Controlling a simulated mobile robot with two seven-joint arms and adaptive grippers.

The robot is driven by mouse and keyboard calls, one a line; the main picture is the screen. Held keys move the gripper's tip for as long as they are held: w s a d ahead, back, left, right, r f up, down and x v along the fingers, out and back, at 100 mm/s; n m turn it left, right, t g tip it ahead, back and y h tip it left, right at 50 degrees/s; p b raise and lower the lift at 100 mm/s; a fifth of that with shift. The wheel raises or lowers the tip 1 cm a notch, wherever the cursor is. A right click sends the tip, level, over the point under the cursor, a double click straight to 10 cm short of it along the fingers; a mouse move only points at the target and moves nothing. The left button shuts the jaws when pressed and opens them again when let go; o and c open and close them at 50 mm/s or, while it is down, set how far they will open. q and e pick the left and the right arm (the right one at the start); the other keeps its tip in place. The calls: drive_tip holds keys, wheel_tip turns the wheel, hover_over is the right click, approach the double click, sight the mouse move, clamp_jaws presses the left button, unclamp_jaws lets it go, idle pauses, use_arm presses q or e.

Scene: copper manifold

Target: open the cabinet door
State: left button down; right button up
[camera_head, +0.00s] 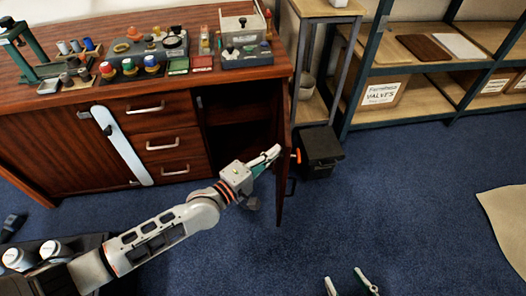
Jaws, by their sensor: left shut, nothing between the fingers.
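The wooden cabinet (60,150) has its right-hand door (284,170) swung out toward me, seen nearly edge-on. The compartment (238,115) behind it is open and dark inside. A dark handle (291,187) shows on the door's right, outer side. My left gripper (270,155) is shut and empty, at the inner side of the door; I cannot tell whether it touches the door. My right gripper (349,281) shows only as two spread fingertips at the bottom edge, open and empty over the floor, apart from the door.
A black box (321,150) stands just right of the door, with a small orange thing (297,156) between them. Valves and small parts crowd the cabinet top. Shelves (420,75) stand at the back right. Blue carpet (390,200) is clear in front; a beige mat (505,220) lies far right.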

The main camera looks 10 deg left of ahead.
sight(299, 161)
use_arm(q)
drive_tip(key=shift+y, duration=0.3)
drive_tip(key=d, duration=0.7)
drive_tip(key=shift+w+d, duration=0.3)
drive_tip(key=d, duration=0.2)
drive_tip(key=w+d, duration=0.1)
drive_tip(key=shift+w+d, duration=0.15)
drive_tip(key=shift+d, duration=0.25)
use_arm(e)
drive_tip(key=shift+w+r, duration=0.1)
drive_tip(key=shift+w, duration=0.05)
